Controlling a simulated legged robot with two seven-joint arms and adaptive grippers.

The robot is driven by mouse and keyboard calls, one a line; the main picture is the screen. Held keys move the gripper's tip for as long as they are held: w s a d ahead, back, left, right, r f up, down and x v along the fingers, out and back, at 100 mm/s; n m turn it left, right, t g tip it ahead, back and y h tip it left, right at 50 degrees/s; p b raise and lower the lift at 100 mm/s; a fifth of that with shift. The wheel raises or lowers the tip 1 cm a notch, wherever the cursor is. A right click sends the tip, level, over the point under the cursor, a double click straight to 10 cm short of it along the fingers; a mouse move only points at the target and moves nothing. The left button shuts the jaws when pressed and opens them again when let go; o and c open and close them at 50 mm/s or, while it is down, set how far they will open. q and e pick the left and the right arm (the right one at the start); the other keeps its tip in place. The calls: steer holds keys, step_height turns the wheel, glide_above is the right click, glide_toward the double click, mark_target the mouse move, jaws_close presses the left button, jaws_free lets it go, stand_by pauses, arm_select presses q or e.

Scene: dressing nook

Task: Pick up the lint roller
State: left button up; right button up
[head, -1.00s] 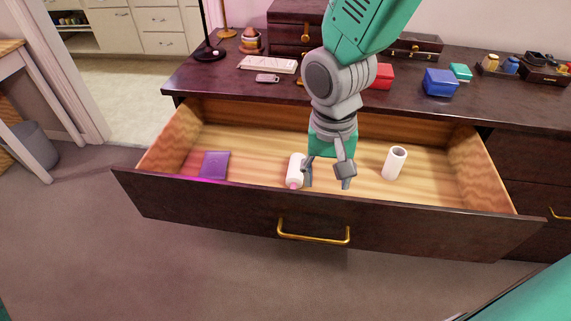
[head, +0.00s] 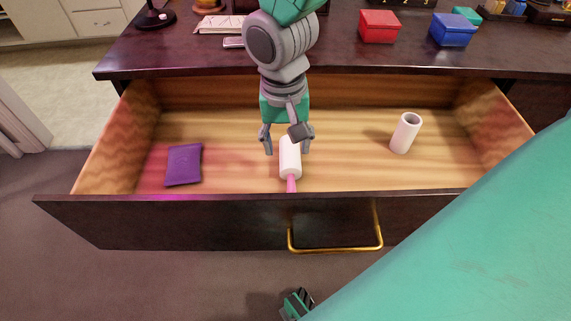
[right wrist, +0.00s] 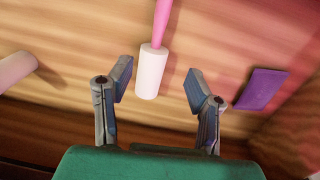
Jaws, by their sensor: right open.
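The lint roller (head: 290,161), a white cylinder with a pink handle, lies in the open drawer (head: 240,205), handle toward the drawer front. In the right wrist view the lint roller (right wrist: 150,73) lies ahead of the fingers, its white end nearest me and between their lines. My right gripper (head: 287,150) is open and empty, its fingers on either side of the roller's far end in the head view. The right wrist view also shows both open fingers (right wrist: 160,88), apart from the roller.
A purple booklet-like item (head: 184,165) lies at the drawer's left. A white hollow tube (head: 406,133) stands or leans at its right. Red (head: 379,27) and blue (head: 453,30) boxes sit on the dresser top. The drawer floor beside the roller is clear.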

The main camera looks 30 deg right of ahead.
mark_target(291, 178)
steer(key=f+b, duration=0.1)
steer(key=f, duration=0.4)
steer(key=f+b, duration=0.1)
steer(key=f, duration=0.1)
steer(key=shift+s+d+f+b, duration=0.1)
steer(key=shift+d+f+b, duration=0.05)
steer(key=shift+d+b, duration=0.15)
steer(key=f+b, duration=0.2)
steer(key=f, duration=0.1)
steer(key=f+b, duration=0.1)
steer(key=shift+w+d+f, duration=0.15)
steer(key=shift+w+d, duration=0.1)
steer(key=shift+d, duration=0.1)
steer(key=shift+f, duration=0.4)
steer(key=shift+r, duration=0.1)
steer(key=shift+c, duration=0.5)
jaws_close()
